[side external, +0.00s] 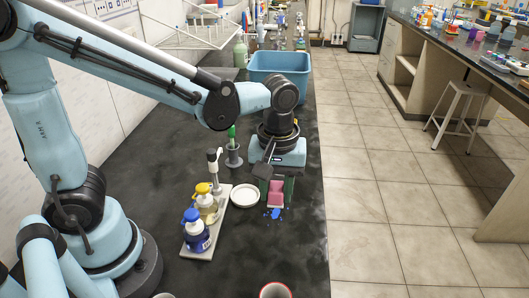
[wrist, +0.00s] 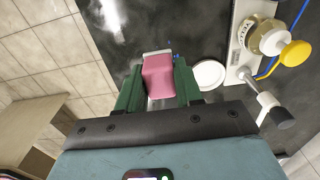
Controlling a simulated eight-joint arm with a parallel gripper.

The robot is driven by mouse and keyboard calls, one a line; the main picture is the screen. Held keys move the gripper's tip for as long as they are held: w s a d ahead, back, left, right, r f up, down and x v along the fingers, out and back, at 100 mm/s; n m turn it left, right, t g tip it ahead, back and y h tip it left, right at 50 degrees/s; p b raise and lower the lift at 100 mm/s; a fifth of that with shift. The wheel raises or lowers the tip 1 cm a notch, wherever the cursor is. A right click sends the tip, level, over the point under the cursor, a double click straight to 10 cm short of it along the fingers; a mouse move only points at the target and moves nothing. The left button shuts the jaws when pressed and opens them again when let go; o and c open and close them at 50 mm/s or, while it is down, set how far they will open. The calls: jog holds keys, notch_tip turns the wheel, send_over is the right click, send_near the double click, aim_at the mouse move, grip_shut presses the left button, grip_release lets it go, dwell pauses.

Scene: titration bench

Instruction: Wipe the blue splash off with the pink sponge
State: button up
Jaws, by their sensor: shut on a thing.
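My gripper (side external: 276,190) is shut on the pink sponge (side external: 276,195), low over the dark bench top. In the wrist view the pink sponge (wrist: 158,76) sits between the green fingers of my gripper (wrist: 157,88), with a pale layer at its far end. The blue splash (side external: 272,213) lies on the bench just in front of the sponge in the side view. Whether the sponge touches the bench is not clear.
A white dish (side external: 244,195) lies left of the sponge. Beside it a pale tray (side external: 221,221) bears a yellow-topped bottle (side external: 205,203) and a blue bottle (side external: 195,230). A red-rimmed cup (side external: 275,290) is at the front edge, a blue bin (side external: 280,66) behind. The bench's right edge is near.

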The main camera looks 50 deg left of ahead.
jog(key=shift+w+a+f, duration=0.15)
jog(key=shift+w+f, duration=0.1)
jog(key=shift+f, duration=0.15)
send_over(276, 225)
jog(key=shift+s+f, duration=0.1)
jog(key=shift+f, duration=2.7)
jog(key=shift+f, duration=1)
jog(key=shift+a, duration=0.1)
jog(key=shift+w+a+r, duration=0.1)
jog(key=shift+w+a, duration=1.2)
jog(key=shift+w, duration=0.1)
jog(key=shift+w+a, duration=1.3)
jog(key=shift+s+d, duration=2.7)
jog(key=shift+r, duration=2.9)
